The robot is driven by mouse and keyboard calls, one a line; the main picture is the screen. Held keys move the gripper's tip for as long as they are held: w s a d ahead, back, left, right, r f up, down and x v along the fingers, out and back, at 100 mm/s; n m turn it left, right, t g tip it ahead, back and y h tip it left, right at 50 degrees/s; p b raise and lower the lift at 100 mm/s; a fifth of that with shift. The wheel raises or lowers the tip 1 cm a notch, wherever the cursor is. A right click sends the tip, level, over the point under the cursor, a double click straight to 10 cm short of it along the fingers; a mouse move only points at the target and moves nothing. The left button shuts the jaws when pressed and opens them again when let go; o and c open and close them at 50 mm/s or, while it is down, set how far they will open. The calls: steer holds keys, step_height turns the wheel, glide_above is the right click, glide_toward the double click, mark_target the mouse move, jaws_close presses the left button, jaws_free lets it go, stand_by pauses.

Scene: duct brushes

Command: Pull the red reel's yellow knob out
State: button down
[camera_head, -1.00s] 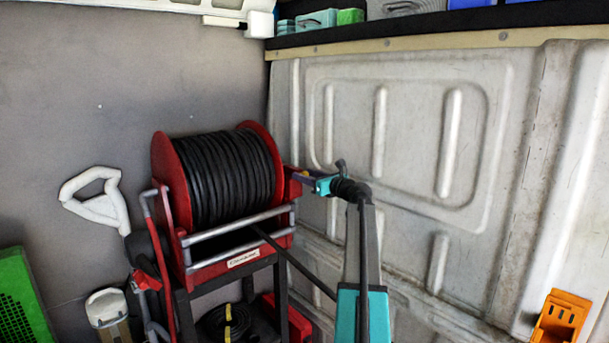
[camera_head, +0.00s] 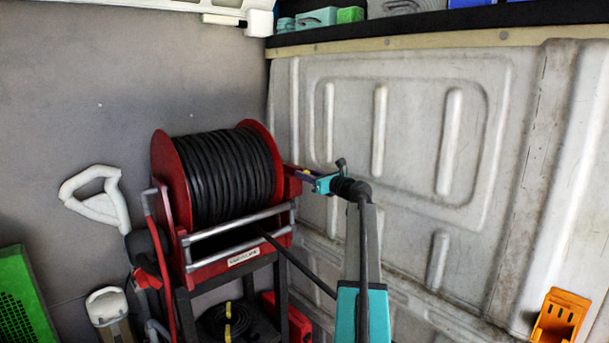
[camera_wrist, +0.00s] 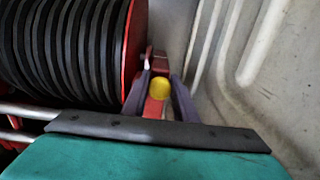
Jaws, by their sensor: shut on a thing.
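The red reel (camera_head: 172,180) wound with black hose stands at the middle left of the head view; its red flange (camera_wrist: 133,50) shows at the left in the wrist view. The round yellow knob (camera_wrist: 159,88) sits on a red bracket between my fingers in the wrist view. In the head view it is tiny and mostly hidden. My gripper (camera_head: 301,175) reaches the right side of the reel. In the wrist view its two dark fingers (camera_wrist: 160,92) stand on either side of the knob and are shut on it.
The ribbed white van wall (camera_head: 415,140) is close to the right of my gripper. A silver bar (camera_head: 240,223) crosses the reel's front. A white-handled tool (camera_head: 97,207) leans at left. An orange holder (camera_head: 560,318) is at lower right.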

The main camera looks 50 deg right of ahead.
steer(key=shift+s+f, duration=0.1)
steer(key=shift+s, duration=0.7)
steer(key=c, duration=1.8)
jaws_free()
steer(key=o, duration=0.4)
steer(key=shift+s, duration=0.15)
steer(key=shift+c, duration=0.2)
steer(key=s+a+b, duration=0.1)
steer(key=s+b, duration=0.1)
steer(key=s, duration=1.1)
steer(key=shift+s+b, duration=0.3)
